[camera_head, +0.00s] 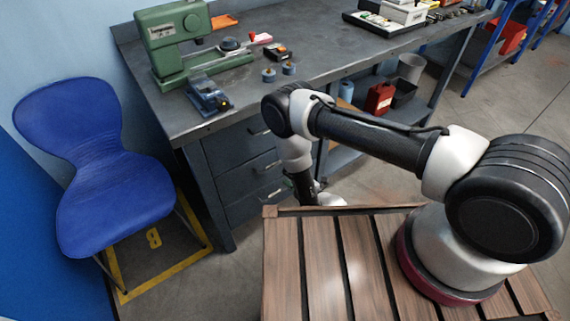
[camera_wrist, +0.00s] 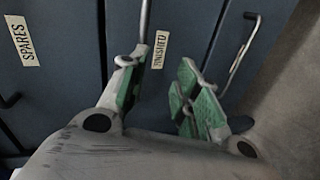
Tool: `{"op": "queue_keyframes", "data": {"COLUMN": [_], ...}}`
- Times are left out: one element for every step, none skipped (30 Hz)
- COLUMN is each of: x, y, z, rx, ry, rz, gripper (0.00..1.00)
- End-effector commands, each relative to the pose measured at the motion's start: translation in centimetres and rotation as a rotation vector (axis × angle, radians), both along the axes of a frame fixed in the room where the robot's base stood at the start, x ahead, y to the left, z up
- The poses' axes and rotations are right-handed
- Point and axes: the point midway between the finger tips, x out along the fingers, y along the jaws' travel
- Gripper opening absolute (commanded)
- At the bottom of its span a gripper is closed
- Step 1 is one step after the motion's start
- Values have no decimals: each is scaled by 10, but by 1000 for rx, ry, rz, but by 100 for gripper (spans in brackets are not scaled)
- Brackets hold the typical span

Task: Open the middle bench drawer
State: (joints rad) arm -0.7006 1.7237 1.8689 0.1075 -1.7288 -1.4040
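The grey bench has a stack of three drawers, all looking shut in the head view. The middle drawer (camera_head: 243,177) has a bar handle (camera_head: 270,166). In the wrist view, turned sideways, the central drawer front (camera_wrist: 180,22) bears a "FINISHED" label (camera_wrist: 160,50), and its handle (camera_wrist: 146,18) runs down to the left fingertip. My gripper (camera_wrist: 160,88) is open, its green-padded fingers apart in front of this drawer. Whether a finger touches the handle cannot be told. In the head view my arm reaches down before the drawers, and the fingers are not clear.
A drawer labelled "SPARES" (camera_wrist: 22,42) and another with its handle (camera_wrist: 242,50) flank it in the wrist view. A blue chair (camera_head: 110,175) stands left of the bench. A green machine (camera_head: 180,45) and small tools sit on the bench top. A lower shelf holds a red container (camera_head: 380,97).

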Motion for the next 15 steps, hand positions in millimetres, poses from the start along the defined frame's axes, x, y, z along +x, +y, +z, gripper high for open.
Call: {"op": "queue_keyframes", "data": {"x": [2, 3, 4, 6, 7, 10, 13, 17, 22, 27, 31, 37, 41, 45, 50], "y": [2, 3, 4, 5, 6, 8, 10, 12, 16, 19, 22, 26, 28, 31, 34], "z": [11, 17, 21, 22, 21, 20, 19, 19, 18, 17, 15, 14, 13, 12, 10], "rx": [-5, -13, -24, -34, -42, -46, -47, -48, -46, -46, -46, -46, -46, -46, -47], "ry": [-61, -95, -126, -136, -139, -143, -144, -143, -143, -143, -143, -142, -142, -142, -141], "rz": [12, 19, 26, 30, 32, 33, 34, 34, 33, 33, 33, 33, 33, 33, 33], "gripper": [32, 32, 32, 32, 32, 32, 32, 32, 32, 32, 32, 32, 32, 32, 32]}}
